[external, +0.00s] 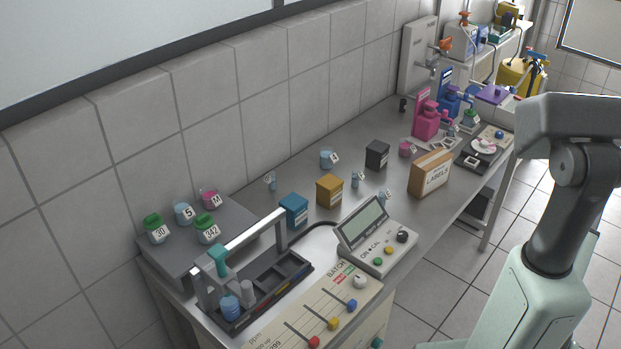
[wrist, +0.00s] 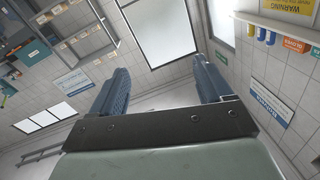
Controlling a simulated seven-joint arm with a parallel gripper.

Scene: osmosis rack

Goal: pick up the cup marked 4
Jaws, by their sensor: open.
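Several small labelled cups show in the external view. On the grey raised platform (external: 190,262) at the left stand a green-topped cup (external: 152,223) that seems marked 30, a blue cup (external: 182,210) marked 5, a pink cup (external: 208,194) with an unclear label, and a green-topped cup (external: 203,221) that seems marked 34. A light blue cup (external: 326,157) and a pink cup (external: 404,149) on the bench have labels too small to read. I cannot tell which is marked 4. My gripper (wrist: 160,85) is open and empty in the wrist view, far from the cups.
A carry rack with a handle (external: 250,242), a control panel with sliders (external: 310,318) and a grey display unit (external: 375,242) fill the bench front. Blue (external: 293,211), yellow (external: 329,190) and dark (external: 377,154) boxes and a cardboard box (external: 430,173) stand behind.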

